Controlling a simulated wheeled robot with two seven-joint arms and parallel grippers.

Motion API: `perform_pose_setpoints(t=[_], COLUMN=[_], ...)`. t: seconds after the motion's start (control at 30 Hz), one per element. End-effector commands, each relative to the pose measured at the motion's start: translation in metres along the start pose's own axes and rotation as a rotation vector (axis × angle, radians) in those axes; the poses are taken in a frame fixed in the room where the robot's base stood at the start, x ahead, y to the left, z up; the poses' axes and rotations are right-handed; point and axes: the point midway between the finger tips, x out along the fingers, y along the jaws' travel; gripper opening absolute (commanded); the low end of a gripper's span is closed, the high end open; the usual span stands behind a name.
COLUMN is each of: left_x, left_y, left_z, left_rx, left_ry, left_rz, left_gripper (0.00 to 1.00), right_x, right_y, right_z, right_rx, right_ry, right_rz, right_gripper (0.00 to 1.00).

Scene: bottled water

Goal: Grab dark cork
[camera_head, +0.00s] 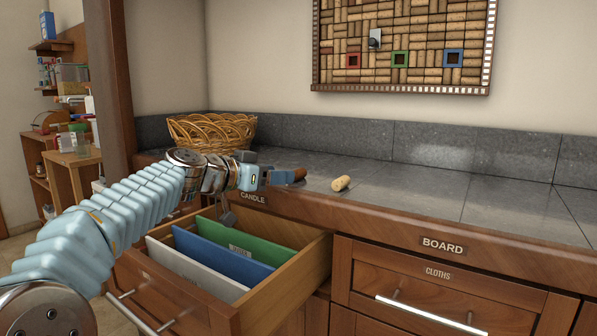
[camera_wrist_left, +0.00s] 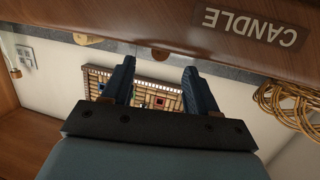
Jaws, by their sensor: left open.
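The dark cork (camera_head: 299,174) lies on the grey counter near its front edge, just past the tips of my left gripper (camera_head: 284,177). In the upside-down left wrist view the dark cork (camera_wrist_left: 160,54) shows ahead of the gap between the two dark fingers of my left gripper (camera_wrist_left: 160,72). The fingers are apart with nothing between them. Part of the dark cork is hidden behind the fingers in the head view. A light cork (camera_head: 341,183) lies to the right of it on the counter. My right gripper is not in view.
A wicker basket (camera_head: 212,131) stands at the back left of the counter. Below my left arm an open drawer (camera_head: 285,283) holds white, blue and green boards. A cork-filled wall board (camera_head: 405,45) hangs above. The counter to the right is clear.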

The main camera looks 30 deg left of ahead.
Motion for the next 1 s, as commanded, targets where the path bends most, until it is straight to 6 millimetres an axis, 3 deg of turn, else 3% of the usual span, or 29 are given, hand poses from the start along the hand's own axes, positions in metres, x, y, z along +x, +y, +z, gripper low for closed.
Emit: perform_pose_setpoints(t=[0.4,0.67,1.0], left_x=[0.052,0.056,0.056], left_y=[-0.001,-0.002,-0.002], left_z=[-0.005,-0.003,-0.003], left_rx=[0.000,0.001,0.001], left_ry=[-0.001,0.000,0.000], left_rz=[0.002,0.000,0.000], left_gripper=[0.59,0.59,0.08], right_x=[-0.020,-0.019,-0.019], right_y=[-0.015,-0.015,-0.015], right_z=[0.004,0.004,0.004], right_rx=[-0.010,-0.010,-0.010], right_ry=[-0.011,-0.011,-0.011], right_rz=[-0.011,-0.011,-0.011], right_gripper=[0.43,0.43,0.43])
